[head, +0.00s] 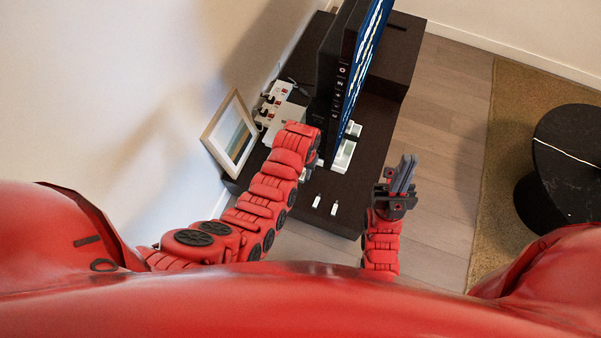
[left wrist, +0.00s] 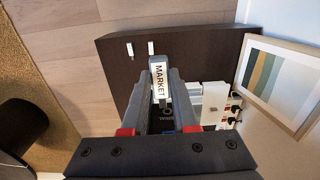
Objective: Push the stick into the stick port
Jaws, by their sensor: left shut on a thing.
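In the left wrist view, my left gripper (left wrist: 160,74) is shut on a white stick labelled MARKET (left wrist: 159,83). A dark device face with a round mark and a small blue part lies beyond, partly hidden by my fingers. In the head view my left gripper (head: 314,152) is beside the lower end of the black unit (head: 340,72), whose side carries a column of small ports or marks; the held stick is hidden there. I cannot tell which opening is the stick port, or whether the stick touches it. My right gripper (head: 403,178) is raised right of the cabinet, its fingers close together.
Two small white sticks (head: 325,205) lie on the dark cabinet (head: 352,205). A framed picture (head: 207,136) leans at the wall, near white power strips with plugs (head: 274,98). White trays (head: 344,155) sit by the screen. A black round table (head: 570,145) stands on the rug at right.

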